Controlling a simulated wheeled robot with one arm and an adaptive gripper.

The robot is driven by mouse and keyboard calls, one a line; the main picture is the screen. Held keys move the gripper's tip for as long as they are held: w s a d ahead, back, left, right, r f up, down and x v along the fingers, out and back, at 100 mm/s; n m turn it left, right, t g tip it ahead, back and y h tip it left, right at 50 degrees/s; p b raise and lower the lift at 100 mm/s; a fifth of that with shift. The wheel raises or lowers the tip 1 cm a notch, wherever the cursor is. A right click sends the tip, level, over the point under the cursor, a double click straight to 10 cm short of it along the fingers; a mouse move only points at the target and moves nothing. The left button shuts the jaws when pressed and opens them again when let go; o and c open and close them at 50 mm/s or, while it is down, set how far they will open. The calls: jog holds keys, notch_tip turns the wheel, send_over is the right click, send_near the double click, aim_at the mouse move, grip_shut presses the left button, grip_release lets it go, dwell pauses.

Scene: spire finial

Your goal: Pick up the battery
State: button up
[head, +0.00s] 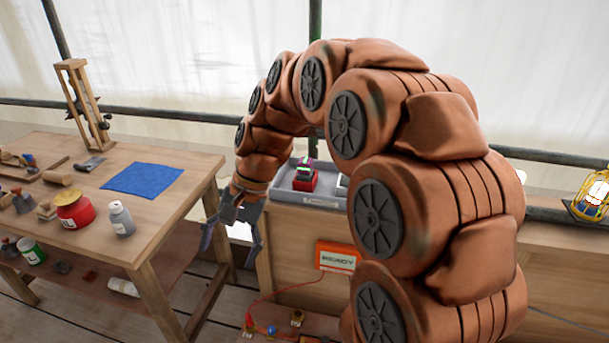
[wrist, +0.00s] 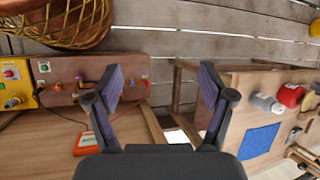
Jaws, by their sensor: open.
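An orange box with a white label, which looks like the battery (head: 337,257), stands against the wooden bench front in the head view, right of my gripper. A red wire runs near it. My gripper (head: 230,240) hangs open and empty between the left table and the bench, apart from the box. Its spread fingers also show in the wrist view (wrist: 160,85) with nothing between them. My arm hides part of the bench.
A wooden table (head: 150,215) at left holds a blue cloth (head: 143,180), a red pot (head: 74,209) and a grey bottle (head: 121,220). A grey tray (head: 325,201) with a red item sits on the bench. A wicker basket (wrist: 60,22) and a yellow box (wrist: 17,83) show in the wrist view.

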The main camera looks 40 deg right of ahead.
jog(key=w+d+r+m+t+y, duration=0.1)
jog(key=w+d+m+t+y, duration=0.3)
jog(key=w, duration=1)
jog(key=m+t+p, duration=0.1)
jog(key=m+t, duration=0.3)
jog(key=m, duration=0.7)
send_over(310, 160)
jog(key=s+a, duration=0.4)
jog(key=a, duration=0.8)
notch_tip(310, 160, down, 4)
jog(key=d+f+m+t, duration=0.1)
jog(key=d+f+m, duration=0.15)
jog(key=d, duration=0.45)
jog(key=d+f+m+t, duration=0.2)
jog(key=d+f, duration=0.1)
jog(key=d, duration=0.5)
jog(key=shift+d+f+p+x, duration=0.15)
jog(key=shift+p+x, duration=0.45)
jog(key=shift+x, duration=0.6)
jog(key=shift+f+p+x, duration=0.2)
jog(key=shift+p+x, duration=0.4)
jog(key=shift+x, duration=0.65)
jog(key=shift+d+f+p+x, duration=0.15)
jog(key=shift+p+x, duration=0.45)
jog(key=shift+x, duration=0.6)
grip_shut()
